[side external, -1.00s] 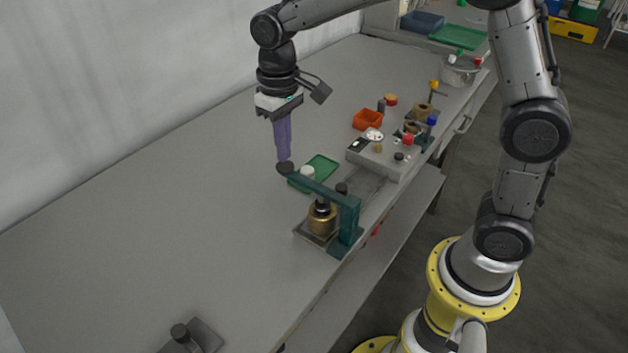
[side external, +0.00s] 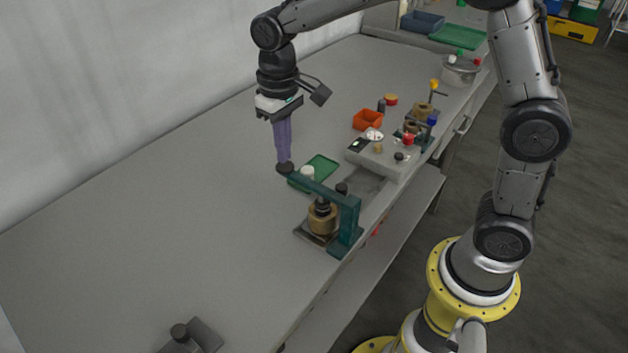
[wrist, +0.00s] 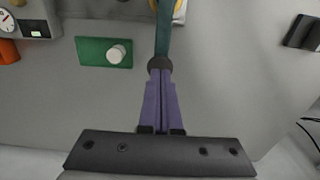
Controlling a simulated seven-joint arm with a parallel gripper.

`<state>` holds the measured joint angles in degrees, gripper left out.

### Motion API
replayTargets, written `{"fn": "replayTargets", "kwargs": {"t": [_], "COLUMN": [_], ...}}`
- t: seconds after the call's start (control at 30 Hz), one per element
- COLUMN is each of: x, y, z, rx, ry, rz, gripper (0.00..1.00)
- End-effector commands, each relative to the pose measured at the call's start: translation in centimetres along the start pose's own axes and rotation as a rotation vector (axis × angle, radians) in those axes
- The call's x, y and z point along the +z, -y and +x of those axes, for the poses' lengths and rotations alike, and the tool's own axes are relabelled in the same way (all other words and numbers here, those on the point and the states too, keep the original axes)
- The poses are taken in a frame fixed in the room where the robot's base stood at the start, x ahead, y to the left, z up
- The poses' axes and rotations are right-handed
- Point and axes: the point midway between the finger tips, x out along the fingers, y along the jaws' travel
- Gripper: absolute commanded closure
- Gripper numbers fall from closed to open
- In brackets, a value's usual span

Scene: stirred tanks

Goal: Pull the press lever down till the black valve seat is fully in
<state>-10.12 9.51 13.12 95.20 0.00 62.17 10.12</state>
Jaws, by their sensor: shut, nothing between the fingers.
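The green press (side external: 348,215) stands near the table's front edge. Its lever (side external: 318,187) reaches out left to a dark round knob (side external: 285,168), close to level. My gripper (side external: 284,160) points down with its purple fingers shut, tips at the knob; I cannot tell for sure whether they touch it. In the wrist view the fingers (wrist: 160,75) meet the knob (wrist: 159,63) at the end of the lever (wrist: 163,35). A brass body (side external: 322,219) sits under the press arm with a black part (side external: 323,205) on top, likely the valve seat. How deep it sits is hidden.
A green tray (side external: 323,164) with a white cylinder (side external: 307,172) lies just behind the lever. A grey box with a gauge (side external: 380,160) and an orange bin (side external: 367,120) stand further back. The table to the left is clear.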

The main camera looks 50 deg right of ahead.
Motion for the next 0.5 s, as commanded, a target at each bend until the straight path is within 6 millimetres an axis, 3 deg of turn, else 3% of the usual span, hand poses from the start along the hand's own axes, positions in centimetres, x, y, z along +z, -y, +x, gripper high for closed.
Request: {"fn": "replayTargets", "kwargs": {"t": [0.5], "x": [0.0], "y": [0.0], "z": [1.2], "rx": [0.0], "ry": [0.002], "rz": [0.0], "gripper": [1.0]}}
